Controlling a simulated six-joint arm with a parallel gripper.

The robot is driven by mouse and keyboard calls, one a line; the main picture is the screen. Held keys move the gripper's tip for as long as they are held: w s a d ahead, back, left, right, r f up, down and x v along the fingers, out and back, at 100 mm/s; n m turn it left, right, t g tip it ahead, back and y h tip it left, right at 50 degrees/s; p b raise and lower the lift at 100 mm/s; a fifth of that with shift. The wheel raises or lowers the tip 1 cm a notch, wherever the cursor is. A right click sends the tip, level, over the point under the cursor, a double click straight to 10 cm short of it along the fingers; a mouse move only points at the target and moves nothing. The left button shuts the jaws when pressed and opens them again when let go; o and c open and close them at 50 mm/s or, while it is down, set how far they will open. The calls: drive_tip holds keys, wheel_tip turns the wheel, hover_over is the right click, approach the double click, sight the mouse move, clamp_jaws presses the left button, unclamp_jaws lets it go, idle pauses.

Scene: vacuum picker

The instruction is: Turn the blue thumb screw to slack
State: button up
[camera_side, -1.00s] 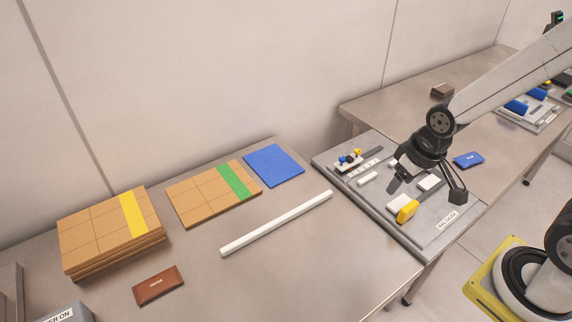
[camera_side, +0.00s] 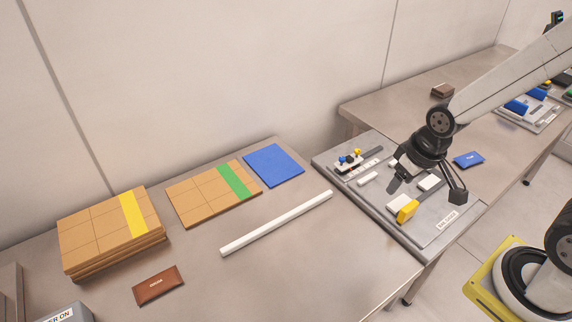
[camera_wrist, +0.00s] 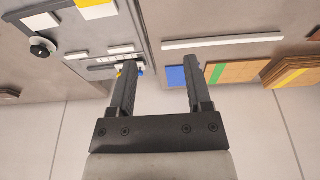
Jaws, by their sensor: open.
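The blue thumb screw (camera_side: 342,159) is a small blue knob on a fixture at the back left of the grey board (camera_side: 440,243). A small yellow part (camera_side: 358,152) sits just right of it. In the wrist view, the blue screw (camera_wrist: 141,69) shows beside the left finger, partly hidden by it. My gripper (camera_side: 426,191) is open and empty. It hangs above the right part of the board, to the right of the screw and apart from it. Its two spread fingers also show in the wrist view (camera_wrist: 160,63).
A larger yellow block (camera_side: 407,210) and white blocks (camera_side: 429,182) stand on the board below my gripper. Left of the board lie a white bar (camera_side: 277,224), a blue sheet (camera_side: 273,166) and tan panels (camera_side: 205,195). A blue piece (camera_side: 468,159) lies on the far table.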

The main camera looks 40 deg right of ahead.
drive_tip(key=shift+w, duration=0.1)
drive_tip(key=m+g, duration=0.3)
drive_tip(key=m, duration=1.8)
hover_over(342, 158)
wheel_tip(342, 158, down, 6)
drive_tip(key=shift+f, duration=0.15)
drive_tip(key=shift+d+f, duration=0.1)
drive_tip(key=shift+d, duration=0.05)
drive_tip(key=shift+f, duration=3.9)
clamp_jaws()
